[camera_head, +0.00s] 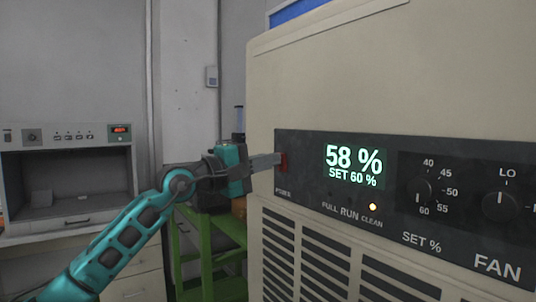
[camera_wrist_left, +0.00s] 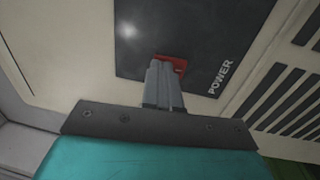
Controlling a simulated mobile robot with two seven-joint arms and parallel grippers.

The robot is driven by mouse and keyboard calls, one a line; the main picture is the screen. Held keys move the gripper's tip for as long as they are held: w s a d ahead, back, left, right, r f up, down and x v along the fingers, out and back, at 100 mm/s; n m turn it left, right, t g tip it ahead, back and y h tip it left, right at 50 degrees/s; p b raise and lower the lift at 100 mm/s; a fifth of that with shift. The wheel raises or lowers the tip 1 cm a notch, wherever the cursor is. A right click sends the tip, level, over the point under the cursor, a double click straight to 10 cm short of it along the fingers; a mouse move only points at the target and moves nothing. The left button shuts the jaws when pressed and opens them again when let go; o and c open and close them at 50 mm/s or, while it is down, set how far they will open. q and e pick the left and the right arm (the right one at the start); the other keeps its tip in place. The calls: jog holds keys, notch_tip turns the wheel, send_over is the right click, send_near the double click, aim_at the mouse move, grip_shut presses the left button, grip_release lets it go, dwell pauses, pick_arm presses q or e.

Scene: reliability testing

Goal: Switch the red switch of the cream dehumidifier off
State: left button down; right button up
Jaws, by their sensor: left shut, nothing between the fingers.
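The cream dehumidifier (camera_head: 335,75) fills the right half of the head view, with a dark control panel (camera_head: 300,150). Its display is lit and reads 58 % and SET 60 %. The red switch (camera_head: 284,163) sits at the panel's left end. In the left wrist view the red switch (camera_wrist_left: 178,64) is beside the word POWER, partly hidden behind my fingers. My left gripper (camera_head: 279,159) is shut and empty, its fingertips at the switch, seeming to touch it. The switch's tilt cannot be told. My right gripper is not in view.
Knobs (camera_head: 423,190) and a small lit lamp (camera_head: 373,207) are on the panel right of the switch. Vents (camera_head: 310,255) lie below. A green stand (camera_head: 205,250) is behind my left arm. A grey cabinet (camera_head: 75,165) with an open bay stands at the left.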

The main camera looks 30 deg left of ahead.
pick_arm(q)
jog(key=shift+w, duration=0.1)
jog(key=shift+w+r+g+p, duration=0.15)
jog(key=shift+r+g+p, duration=0.35)
jog(key=shift+p, duration=0.5)
